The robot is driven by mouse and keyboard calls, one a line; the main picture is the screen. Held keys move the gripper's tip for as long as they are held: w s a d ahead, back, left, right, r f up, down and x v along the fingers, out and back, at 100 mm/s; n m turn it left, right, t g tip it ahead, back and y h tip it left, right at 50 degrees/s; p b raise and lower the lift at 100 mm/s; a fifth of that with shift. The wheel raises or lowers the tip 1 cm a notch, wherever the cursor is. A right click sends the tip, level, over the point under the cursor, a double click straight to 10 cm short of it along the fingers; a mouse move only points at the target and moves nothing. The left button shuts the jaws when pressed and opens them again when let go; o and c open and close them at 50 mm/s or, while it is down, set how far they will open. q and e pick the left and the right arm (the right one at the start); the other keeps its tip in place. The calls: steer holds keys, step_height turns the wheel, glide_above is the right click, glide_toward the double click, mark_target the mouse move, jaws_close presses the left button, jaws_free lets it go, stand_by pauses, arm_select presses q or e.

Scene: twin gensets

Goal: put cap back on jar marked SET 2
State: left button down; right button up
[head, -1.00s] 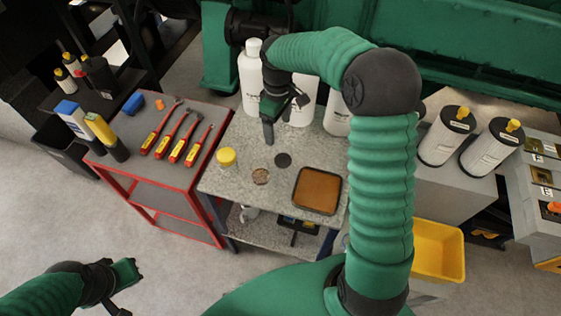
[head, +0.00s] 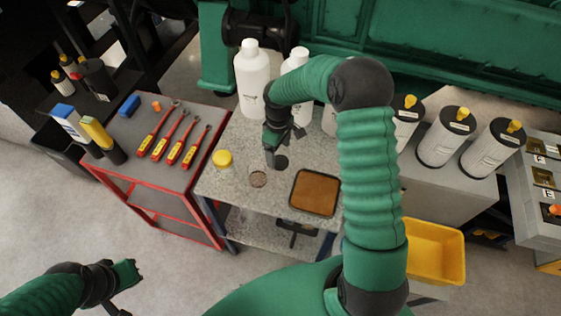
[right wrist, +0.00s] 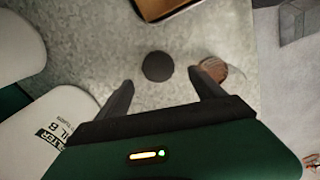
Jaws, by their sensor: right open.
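A flat dark disc (head: 281,162), which looks like the cap, lies on the speckled grey table top (head: 228,188). It also shows in the right wrist view (right wrist: 158,66). A small round jar with a brownish top (head: 258,179) stands beside it, partly behind a finger in the right wrist view (right wrist: 214,68). A jar with a yellow lid (head: 222,158) is further left. I cannot read any SET 2 marking. My right gripper (head: 283,148) is open and empty, close to the disc, its fingers apart (right wrist: 163,90). My left gripper (head: 127,285) is over the floor, away from the table.
A brown-filled tray (head: 315,193) lies right of the jars. White bottles (head: 252,80) stand behind my right gripper. A red cart (head: 160,185) with tools is at left. A yellow bin (head: 436,250) and white canisters (head: 445,137) are at right.

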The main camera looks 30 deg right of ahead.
mark_target(279, 160)
steer(key=f, duration=0.4)
steer(key=shift+d+f, duration=0.1)
steer(key=shift+d, duration=0.15)
steer(key=shift+f, duration=0.2)
steer(key=shift+a, duration=0.2)
steer(key=shift+r, duration=0.1)
steer(key=shift+c, duration=0.5)
steer(key=shift+d, duration=0.15)
steer(key=c, duration=1.3)
